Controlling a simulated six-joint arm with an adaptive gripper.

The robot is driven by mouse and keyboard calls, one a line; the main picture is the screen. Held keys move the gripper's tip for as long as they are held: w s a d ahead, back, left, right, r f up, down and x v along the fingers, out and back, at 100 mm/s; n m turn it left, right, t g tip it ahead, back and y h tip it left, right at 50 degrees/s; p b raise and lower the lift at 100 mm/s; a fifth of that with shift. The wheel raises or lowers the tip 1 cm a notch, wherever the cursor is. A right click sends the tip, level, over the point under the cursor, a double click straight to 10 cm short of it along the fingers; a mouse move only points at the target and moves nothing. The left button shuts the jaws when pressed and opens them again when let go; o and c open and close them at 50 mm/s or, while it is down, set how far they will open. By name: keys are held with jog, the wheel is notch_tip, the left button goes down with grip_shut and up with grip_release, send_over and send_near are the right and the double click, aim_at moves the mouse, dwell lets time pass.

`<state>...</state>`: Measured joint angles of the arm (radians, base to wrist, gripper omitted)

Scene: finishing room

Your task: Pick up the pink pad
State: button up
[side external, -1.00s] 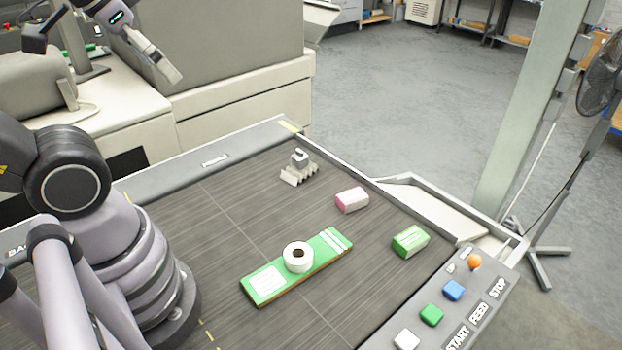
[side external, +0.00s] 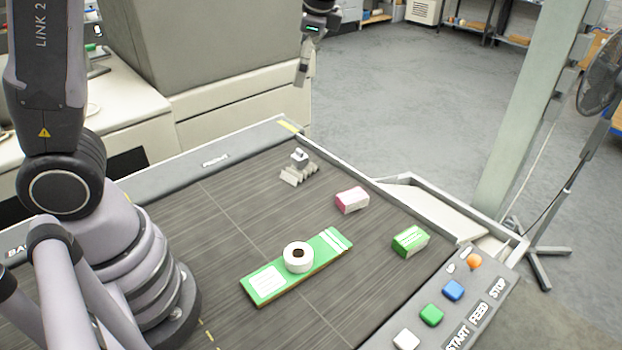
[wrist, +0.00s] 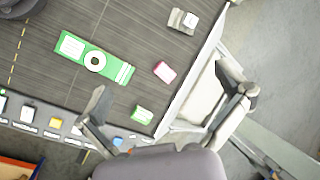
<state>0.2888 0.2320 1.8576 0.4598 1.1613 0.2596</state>
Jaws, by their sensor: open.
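The pink pad (side external: 352,200) is a small block with a pink side and a pale top. It lies on the dark table (side external: 240,220), right of centre. In the wrist view the pink pad (wrist: 165,72) lies beyond the fingertips, near the table's pale edge. My gripper (side external: 302,76) is high above and behind the table's far corner, well apart from the pad. In the wrist view my gripper (wrist: 162,85) has its two fingers spread wide, with nothing held between them.
A green board (side external: 265,284) carries a white roll (side external: 298,257). A green-and-white block (side external: 410,241) lies right of the pad, and a grey toothed piece (side external: 299,169) behind it. A button panel (side external: 465,315) lines the near right edge. A pale tray (side external: 440,212) adjoins the right edge.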

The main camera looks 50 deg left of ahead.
jog(key=w+d+f+m+y, duration=0.2)
jog(key=w+d+f+m, duration=0.15)
jog(key=f, duration=0.45)
jog(key=w+d+f+m+y, duration=0.2)
jog(key=w+d+f+m, duration=0.15)
jog(key=f, duration=0.35)
jog(key=w+d+f+m+y, duration=0.25)
jog(key=w+f, duration=0.25)
jog(key=f, duration=0.3)
jog(key=m+t+y, duration=0.2)
jog(key=m, duration=0.1)
send_near(351, 195)
jog(key=v, duration=0.3)
jog(key=shift+s+n, duration=0.1)
jog(key=shift+n, duration=0.15)
jog(key=shift+a+f, duration=0.25)
jog(key=shift+a, duration=0.1)
jog(key=x, duration=1.3)
jog(key=shift+w, duration=0.3)
jog(key=c, duration=1.1)
jog(key=shift+c, duration=0.3)
jog(key=shift+r, duration=0.1)
